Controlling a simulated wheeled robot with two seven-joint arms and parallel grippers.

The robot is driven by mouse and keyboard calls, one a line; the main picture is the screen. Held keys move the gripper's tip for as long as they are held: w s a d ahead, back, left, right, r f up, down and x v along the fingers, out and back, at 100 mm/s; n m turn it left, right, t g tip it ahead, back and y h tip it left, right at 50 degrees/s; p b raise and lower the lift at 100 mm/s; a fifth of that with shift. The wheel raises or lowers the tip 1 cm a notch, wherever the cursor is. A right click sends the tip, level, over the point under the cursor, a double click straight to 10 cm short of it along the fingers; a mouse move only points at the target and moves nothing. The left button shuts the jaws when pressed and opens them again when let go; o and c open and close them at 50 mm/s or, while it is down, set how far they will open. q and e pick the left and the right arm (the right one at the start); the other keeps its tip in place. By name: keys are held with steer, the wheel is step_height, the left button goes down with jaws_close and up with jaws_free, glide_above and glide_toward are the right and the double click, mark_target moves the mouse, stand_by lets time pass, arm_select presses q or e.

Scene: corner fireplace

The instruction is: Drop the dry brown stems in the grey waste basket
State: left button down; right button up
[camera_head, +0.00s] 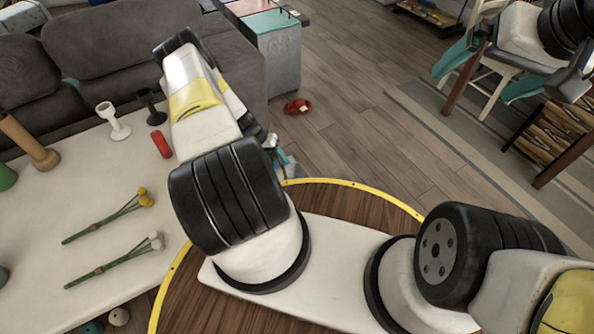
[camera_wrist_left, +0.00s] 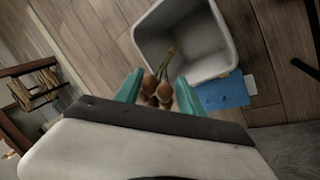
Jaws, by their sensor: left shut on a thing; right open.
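My left gripper (camera_wrist_left: 158,80) is shut on the dry brown stems (camera_wrist_left: 151,86), which have rounded brown heads between the teal fingers. Their thin green-brown ends point up the picture and overlap the grey waste basket (camera_wrist_left: 221,38) in the left wrist view. The basket's open top faces the camera; how high the stems are above it I cannot tell. In the head view my left gripper (camera_head: 284,160) is mostly hidden behind my left arm, and I cannot make out the basket. My right gripper (camera_head: 488,75) is open and empty at the upper right, its teal fingers wide apart.
A blue item (camera_wrist_left: 224,92) lies beside the basket. A white table (camera_head: 50,206) holds yellow-headed stems (camera_head: 110,215), white-headed stems (camera_head: 115,260), a red cylinder (camera_head: 161,144) and candle holders. A grey sofa (camera_head: 95,45) and a cabinet (camera_head: 275,60) stand behind; a red object (camera_head: 297,107) lies on open floor.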

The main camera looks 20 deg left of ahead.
mark_target(271, 157)
arm_select(q)
steer(key=shift+f, duration=2.05)
steer(key=c, duration=0.6)
jaws_free()
steer(key=v, duration=0.7)
steer(key=shift+a+r, duration=0.15)
steer(key=shift+r, duration=0.25)
